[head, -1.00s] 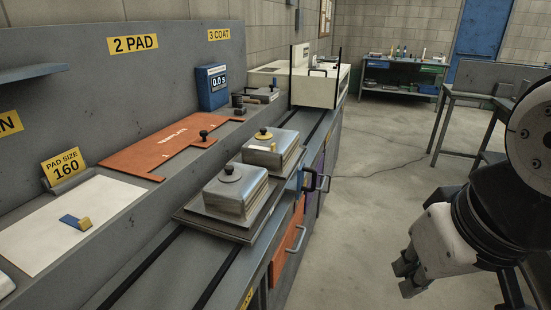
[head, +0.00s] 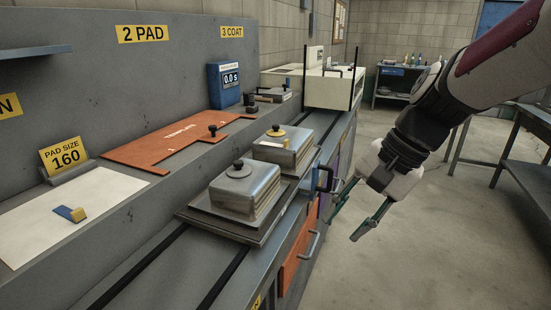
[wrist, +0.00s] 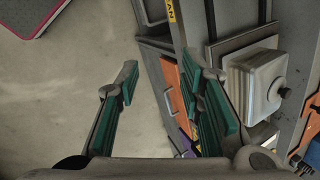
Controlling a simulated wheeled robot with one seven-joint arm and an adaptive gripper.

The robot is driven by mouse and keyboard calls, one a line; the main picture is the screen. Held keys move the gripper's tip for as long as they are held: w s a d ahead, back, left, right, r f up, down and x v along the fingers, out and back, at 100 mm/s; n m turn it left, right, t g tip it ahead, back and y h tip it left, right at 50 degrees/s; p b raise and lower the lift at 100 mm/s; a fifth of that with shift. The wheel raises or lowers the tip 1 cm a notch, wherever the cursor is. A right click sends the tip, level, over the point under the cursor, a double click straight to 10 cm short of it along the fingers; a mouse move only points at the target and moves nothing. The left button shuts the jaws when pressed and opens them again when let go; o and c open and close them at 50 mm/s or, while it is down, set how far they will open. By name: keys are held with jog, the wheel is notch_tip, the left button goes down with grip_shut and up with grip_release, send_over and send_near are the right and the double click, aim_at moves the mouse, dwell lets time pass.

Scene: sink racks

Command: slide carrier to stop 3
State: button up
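The carrier (head: 198,220) is a dark flat tray on the bench rails. A blue-and-black handle (head: 323,180) sticks out at the carrier's right side. My gripper (head: 349,223) is open and empty over the aisle, to the right of the handle and apart from it. In the wrist view the green-padded fingers (wrist: 166,100) are spread, with a mould (wrist: 262,78) and the carrier's edge (wrist: 229,46) to their right.
Two dark rails (head: 140,268) run along the bench towards a cream machine (head: 328,88) with black posts at the far end. An orange template (head: 170,143) and a blue timer (head: 225,84) are on the ledge behind. The aisle floor is clear.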

jog(key=w+d+f+m+y+b, duration=0.1)
jog(key=w+f+m+y+b, duration=0.4)
jog(key=w, duration=0.6)
jog(key=m+t+y+b, duration=0.55)
jog(key=m+t, duration=0.45)
jog(key=m, duration=0.2)
send_near(329, 187)
jog(key=s+d+r, duration=0.1)
jog(key=d+r, duration=0.2)
jog(key=r, duration=0.1)
jog(key=shift+h, duration=0.45)
jog(key=b+x, duration=0.1)
jog(key=x, duration=0.3)
jog(key=b+x, duration=0.1)
jog(key=x, duration=0.3)
jog(key=b+x, duration=0.1)
jog(key=x, duration=0.4)
jog(key=shift+s+a+f, duration=0.15)
jog(key=shift+a+f, duration=0.1)
jog(key=shift+f, duration=0.1)
grip_shut()
